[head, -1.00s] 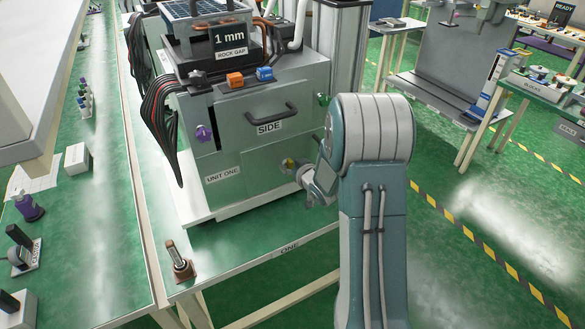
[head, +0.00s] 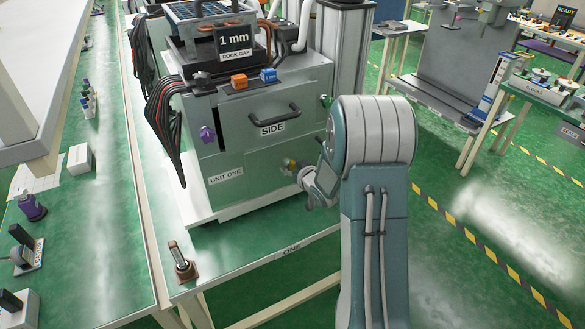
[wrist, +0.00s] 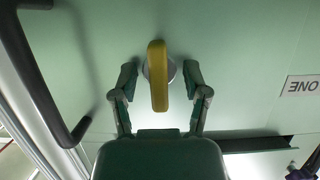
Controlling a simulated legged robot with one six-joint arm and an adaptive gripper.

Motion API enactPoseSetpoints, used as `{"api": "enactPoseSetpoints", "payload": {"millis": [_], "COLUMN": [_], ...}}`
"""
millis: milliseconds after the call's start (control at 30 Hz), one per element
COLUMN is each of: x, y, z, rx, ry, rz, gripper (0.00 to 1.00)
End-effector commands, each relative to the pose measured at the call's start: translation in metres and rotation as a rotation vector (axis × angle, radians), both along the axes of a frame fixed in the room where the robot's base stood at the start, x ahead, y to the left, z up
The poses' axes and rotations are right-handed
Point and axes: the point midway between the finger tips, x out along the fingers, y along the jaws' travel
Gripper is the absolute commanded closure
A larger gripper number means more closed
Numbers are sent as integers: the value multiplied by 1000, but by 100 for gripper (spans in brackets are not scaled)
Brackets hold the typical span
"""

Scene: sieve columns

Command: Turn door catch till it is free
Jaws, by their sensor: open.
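The door catch is a yellow bar on a round metal base, on the pale green door of the cabinet marked UNIT ONE. In the wrist view the catch (wrist: 158,75) stands lengthwise up the picture. My gripper (wrist: 160,80) is open, one finger on each side of the catch, with a visible gap on both sides. In the head view the catch (head: 290,163) is small and low on the cabinet front, with my gripper (head: 297,168) at it from the right. My arm hides part of the cabinet's right edge. The door (head: 245,155) looks closed.
A purple knob (head: 207,133) is on the cabinet's left. A small brown-based post (head: 182,262) stands on the green bench front (head: 240,265).

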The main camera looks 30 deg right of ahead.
Motion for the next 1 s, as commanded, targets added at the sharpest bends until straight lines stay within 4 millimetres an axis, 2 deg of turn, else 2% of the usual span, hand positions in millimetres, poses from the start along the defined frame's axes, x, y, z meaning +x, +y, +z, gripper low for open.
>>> {"api": "enactPoseSetpoints", "payload": {"millis": [167, 500, 633, 800, 1000], "x": [-11, -76, -96, -110, -112], "y": [-1, -4, -4, -4, -4], "z": [4, 28, 35, 39, 40], "rx": [0, -1, -1, -1, -1], "ry": [0, -1, 1, 1, 1], "rz": [-1, -3, -2, 0, 0], "gripper": [40, 40, 40, 40, 40]}}
